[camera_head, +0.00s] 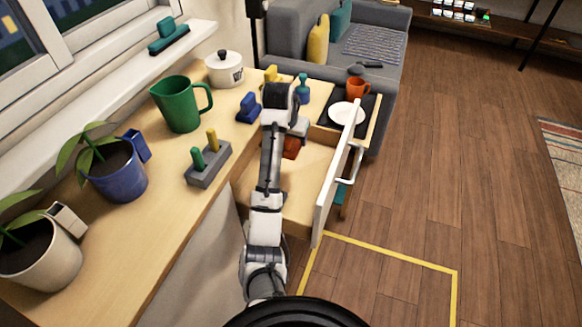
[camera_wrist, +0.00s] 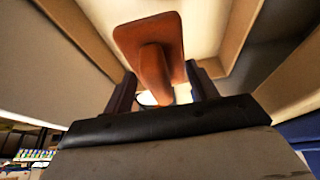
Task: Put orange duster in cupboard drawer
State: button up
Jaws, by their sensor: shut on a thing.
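The orange duster (camera_head: 292,148) shows partly from under my gripper (camera_head: 298,130) in the head view, over the open cupboard drawer (camera_head: 308,200). In the wrist view the orange duster (camera_wrist: 150,38) has its flat block facing away and its handle between the two fingers of my gripper (camera_wrist: 160,88). The gripper is shut on the handle. The drawer's pale floor and wooden walls (camera_wrist: 238,40) surround the duster in the wrist view. I cannot tell whether the duster touches the drawer floor. The drawer is pulled out, and its white front with a handle faces right.
On the wooden counter stand a green jug (camera_head: 181,104), a white pot (camera_head: 224,69), a blue duster (camera_head: 249,108), a grey block with pegs (camera_head: 208,165) and potted plants (camera_head: 117,171). Beyond the drawer are a white plate (camera_head: 345,115) and an orange mug (camera_head: 357,88).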

notch_tip(320, 180, down, 14)
jog(key=shift+r+p, duration=0.2)
jog(key=shift+p, duration=0.25)
jog(key=o, duration=1)
jog(key=v, duration=1.2)
jog(key=shift+w+b, duration=0.1)
jog(key=shift+b, duration=0.2)
